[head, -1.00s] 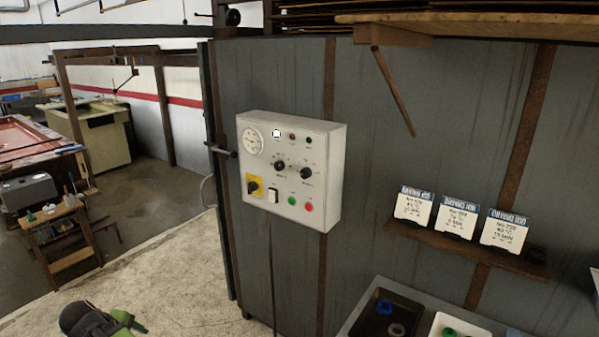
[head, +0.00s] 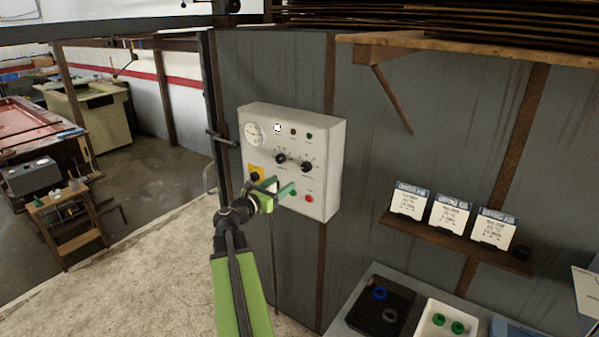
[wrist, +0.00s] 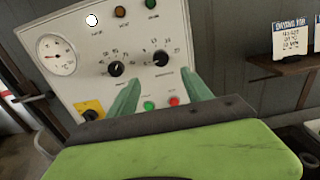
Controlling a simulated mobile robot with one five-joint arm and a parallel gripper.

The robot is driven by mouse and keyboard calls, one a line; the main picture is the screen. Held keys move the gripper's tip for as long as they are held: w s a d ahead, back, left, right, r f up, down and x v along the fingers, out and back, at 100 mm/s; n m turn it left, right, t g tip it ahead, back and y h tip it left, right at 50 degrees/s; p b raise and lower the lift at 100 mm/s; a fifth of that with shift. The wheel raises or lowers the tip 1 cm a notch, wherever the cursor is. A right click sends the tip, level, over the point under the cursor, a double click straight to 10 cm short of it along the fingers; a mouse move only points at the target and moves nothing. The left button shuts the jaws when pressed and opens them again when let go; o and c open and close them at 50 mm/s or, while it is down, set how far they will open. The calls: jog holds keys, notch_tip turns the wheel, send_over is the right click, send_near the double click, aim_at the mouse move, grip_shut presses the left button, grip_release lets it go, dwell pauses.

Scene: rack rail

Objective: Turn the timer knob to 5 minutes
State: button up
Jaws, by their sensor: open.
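The white control box (head: 318,150) hangs on the grey metal wall. It has two black dial knobs side by side, a left one (head: 280,158) and a right one (head: 306,166). In the wrist view the left knob (wrist: 116,68) and right knob (wrist: 160,58) have printed scales around them; the labels are too small to tell surely which is the timer. My gripper (head: 281,186) is open and empty in front of the box's lower part, below the knobs. In the wrist view its green fingers (wrist: 163,84) point up toward the right knob, apart from it.
A shelf (head: 455,243) with three cards is to the right, above bins. Floor is open at left.

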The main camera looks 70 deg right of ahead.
aim_at(304, 168)
jog(key=x, duration=1.2)
jog(key=shift+d, duration=0.35)
